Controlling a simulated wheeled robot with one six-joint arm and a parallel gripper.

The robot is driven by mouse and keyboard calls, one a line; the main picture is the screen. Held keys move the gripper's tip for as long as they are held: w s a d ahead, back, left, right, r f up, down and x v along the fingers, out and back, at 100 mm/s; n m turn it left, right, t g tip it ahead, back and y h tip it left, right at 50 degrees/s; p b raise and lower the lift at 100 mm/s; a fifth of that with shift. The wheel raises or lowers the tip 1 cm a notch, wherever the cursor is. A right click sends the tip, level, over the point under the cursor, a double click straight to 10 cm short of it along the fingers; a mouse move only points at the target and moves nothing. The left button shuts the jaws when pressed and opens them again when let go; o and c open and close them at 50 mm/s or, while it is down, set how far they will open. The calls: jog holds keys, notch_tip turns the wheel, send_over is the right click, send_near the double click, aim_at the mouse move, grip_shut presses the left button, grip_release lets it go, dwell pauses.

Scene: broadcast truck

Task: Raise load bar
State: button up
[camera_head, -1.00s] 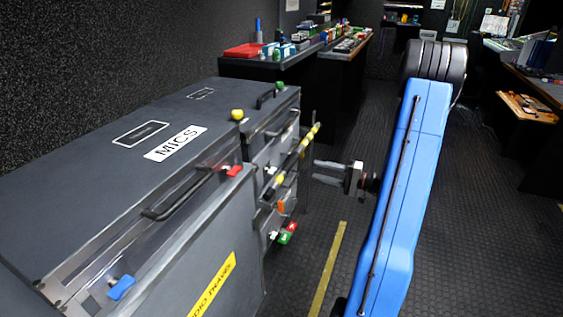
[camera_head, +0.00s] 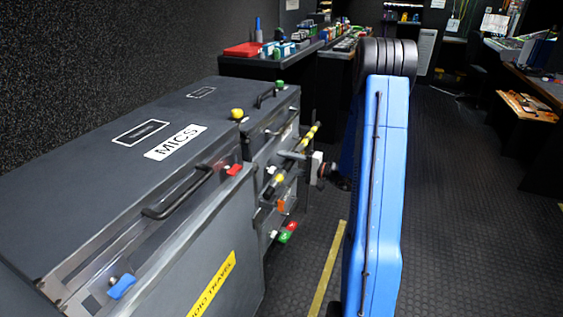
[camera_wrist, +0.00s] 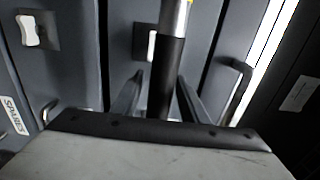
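The load bar (camera_head: 312,132) has a dark grip, silver parts and yellow bands, and lies across the front of the dark cases in the head view. In the wrist view the load bar (camera_wrist: 173,55) runs up the picture between my fingers. My gripper (camera_head: 284,155) is at the bar, its fingers pointing toward the cases. In the wrist view my gripper (camera_wrist: 160,90) is open, with a gap on each side of the bar. Whether a finger touches the bar cannot be told. My fingers cover part of the bar in the head view.
A large dark case labelled MICS (camera_head: 176,142) stands at the left, with coloured latches and handles. A dark handle (camera_wrist: 236,88) is right of the bar in the wrist view. A counter (camera_head: 262,68) with small items is behind. The floor (camera_head: 450,200) at right is clear.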

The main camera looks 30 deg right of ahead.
jog(key=shift+w+a, duration=0.45)
jog(key=shift+w, duration=0.1)
jog(key=shift+c, duration=0.2)
grip_shut()
notch_tip(320, 180, up, 9)
jog(key=d+m, duration=0.1)
jog(key=m, duration=0.2)
jog(key=shift+w+r, duration=0.2)
jog(key=shift+w, duration=0.2)
jog(key=shift+o, duration=0.2)
grip_release()
jog(key=shift+f, duration=0.1)
